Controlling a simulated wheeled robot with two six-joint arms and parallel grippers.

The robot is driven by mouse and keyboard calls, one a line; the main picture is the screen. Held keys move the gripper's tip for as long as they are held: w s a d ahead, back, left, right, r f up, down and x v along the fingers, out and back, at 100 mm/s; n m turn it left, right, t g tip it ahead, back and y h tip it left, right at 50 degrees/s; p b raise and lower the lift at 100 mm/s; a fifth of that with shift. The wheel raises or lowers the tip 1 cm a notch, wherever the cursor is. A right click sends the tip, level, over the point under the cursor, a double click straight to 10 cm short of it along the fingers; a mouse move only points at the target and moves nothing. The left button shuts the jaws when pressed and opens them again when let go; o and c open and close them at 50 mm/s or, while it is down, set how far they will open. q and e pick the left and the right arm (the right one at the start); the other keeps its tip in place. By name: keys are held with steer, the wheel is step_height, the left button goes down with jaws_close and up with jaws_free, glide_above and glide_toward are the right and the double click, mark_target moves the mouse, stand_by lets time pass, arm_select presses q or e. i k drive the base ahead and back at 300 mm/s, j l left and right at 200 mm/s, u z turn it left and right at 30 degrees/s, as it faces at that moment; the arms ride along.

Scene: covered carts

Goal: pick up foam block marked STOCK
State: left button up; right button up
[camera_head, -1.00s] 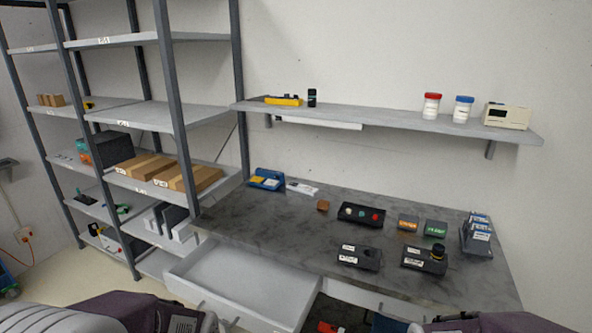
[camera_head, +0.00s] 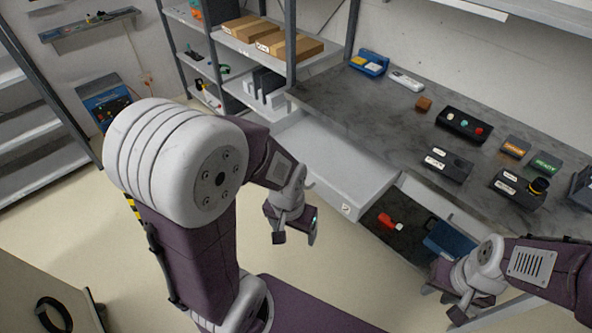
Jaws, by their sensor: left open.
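I cannot read the word STOCK on anything here. On the grey worktop (camera_head: 395,122) a dark block with an orange label (camera_head: 515,147) stands beside a block with a green label (camera_head: 543,163) that seems to read READY. A small plain orange-brown cube (camera_head: 424,103) sits further left. My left gripper (camera_head: 295,239) is open and empty, pointing down over the floor in front of the pulled-out white drawer. My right gripper (camera_head: 455,308) is low at the bottom right, in front of the worktop; its fingers are too unclear to judge. Both are well apart from the blocks.
A lower open space holds a red item (camera_head: 389,221) and a blue item (camera_head: 450,240). A button box (camera_head: 464,124) and two dark holders stand on the worktop. Cardboard boxes (camera_head: 290,47) fill a shelf.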

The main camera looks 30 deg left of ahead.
mark_target(445, 162)
steer(key=i+l+u, duration=0.45)
steer(key=i+l, duration=0.45)
steer(key=l, duration=0.1)
